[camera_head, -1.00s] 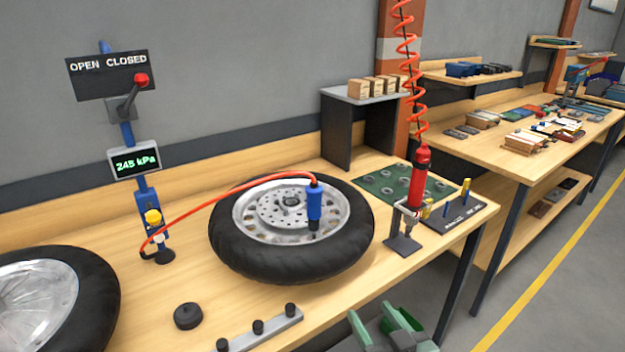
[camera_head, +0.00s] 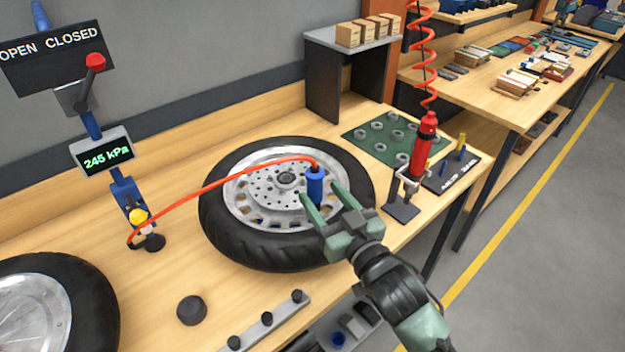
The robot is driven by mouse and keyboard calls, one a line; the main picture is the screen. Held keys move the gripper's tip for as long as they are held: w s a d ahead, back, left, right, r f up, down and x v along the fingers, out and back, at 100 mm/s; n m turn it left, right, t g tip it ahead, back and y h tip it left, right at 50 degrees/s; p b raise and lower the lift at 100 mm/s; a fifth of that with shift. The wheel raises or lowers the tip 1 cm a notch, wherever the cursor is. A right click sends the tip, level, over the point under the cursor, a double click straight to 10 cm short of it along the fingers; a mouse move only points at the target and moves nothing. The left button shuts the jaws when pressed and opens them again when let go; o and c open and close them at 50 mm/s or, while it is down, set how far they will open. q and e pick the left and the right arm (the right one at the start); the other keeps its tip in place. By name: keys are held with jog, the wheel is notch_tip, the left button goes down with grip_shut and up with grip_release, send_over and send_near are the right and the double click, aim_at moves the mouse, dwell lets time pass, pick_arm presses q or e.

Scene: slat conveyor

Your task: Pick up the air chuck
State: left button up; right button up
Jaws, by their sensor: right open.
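The air chuck (camera_head: 315,184) is a blue cylinder with a red hose (camera_head: 225,181) at its top. It stands upright at the right part of the wheel's rim, its lower end partly hidden by my gripper. The wheel (camera_head: 262,251), a black tire with a silver hub, lies flat on the bench. My right gripper (camera_head: 322,202) is open, its two green fingers pointing toward the chuck, one on each side of it in the picture. I cannot tell whether they touch it. My left gripper is not in view.
A gauge post with a 245 kPa display (camera_head: 103,154) and a lever (camera_head: 88,80) stands at left. A red screwdriver (camera_head: 423,146) hangs on a coiled cord over a stand at right. A black cap (camera_head: 191,310) and a bar with knobs (camera_head: 264,325) lie in front.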

aim_at(309, 181)
jog(key=x, duration=0.1)
jog(key=p+x, duration=0.1)
jog(key=x, duration=0.1)
jog(key=p+x, duration=0.1)
jog(key=x, duration=0.1)
jog(key=shift+s+a+r, duration=0.15)
jog(key=shift+a+r, duration=0.2)
jog(key=shift+w+a, duration=0.15)
jog(key=shift+w, duration=0.15)
jog(key=shift+s, duration=0.1)
grip_shut()
